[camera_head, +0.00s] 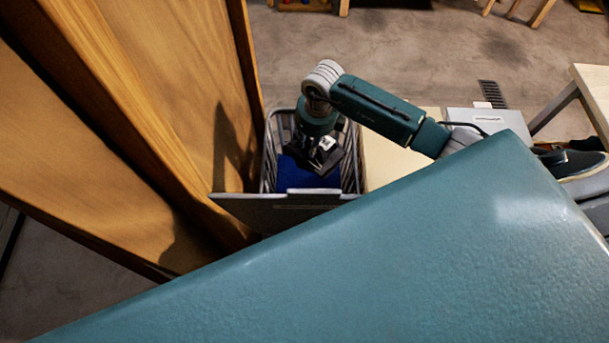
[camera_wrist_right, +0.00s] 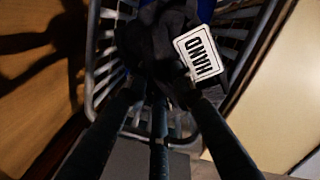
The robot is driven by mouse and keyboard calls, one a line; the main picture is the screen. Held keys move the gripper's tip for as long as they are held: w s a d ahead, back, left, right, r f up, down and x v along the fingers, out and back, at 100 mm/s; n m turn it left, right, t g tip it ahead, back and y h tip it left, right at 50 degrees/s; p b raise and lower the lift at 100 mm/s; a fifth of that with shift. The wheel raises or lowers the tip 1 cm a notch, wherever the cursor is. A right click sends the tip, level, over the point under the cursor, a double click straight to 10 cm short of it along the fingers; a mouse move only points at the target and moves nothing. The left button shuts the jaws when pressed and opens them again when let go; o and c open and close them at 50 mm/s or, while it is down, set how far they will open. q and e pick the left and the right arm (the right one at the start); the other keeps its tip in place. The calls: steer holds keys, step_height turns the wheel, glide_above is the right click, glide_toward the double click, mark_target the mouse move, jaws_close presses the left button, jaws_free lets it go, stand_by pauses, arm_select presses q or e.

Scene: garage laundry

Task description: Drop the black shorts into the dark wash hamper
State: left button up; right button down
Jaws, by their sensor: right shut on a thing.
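My right gripper (camera_head: 316,150) points down over the grey slatted hamper (camera_head: 356,150), inside its opening as seen from above. The hamper's bars (camera_wrist_right: 103,50) surround the cloth there. Blue cloth (camera_head: 298,175) lies inside the hamper under the shorts. I cannot tell whether the shorts touch it. My left gripper is not in view.
A grey board (camera_head: 285,205) stands at the hamper's near side; its front is not visible. A tall wooden panel (camera_head: 160,90) stands close on the left. A pale surface (camera_head: 395,160) and a grey box (camera_head: 480,121) are on the right. Open floor (camera_head: 420,60) lies behind.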

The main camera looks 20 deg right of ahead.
steer(key=c, duration=1.4)
jaws_free()
steer(key=shift+r, duration=0.25)
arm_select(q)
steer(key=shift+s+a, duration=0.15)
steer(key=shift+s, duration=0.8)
arm_select(e)
step_height(320, 180, up, 12)
steer(key=s, duration=0.1)
steer(key=shift+s+d+f, duration=0.2)
steer(key=shift+d, duration=0.05)
steer(key=shift+f, duration=0.1)
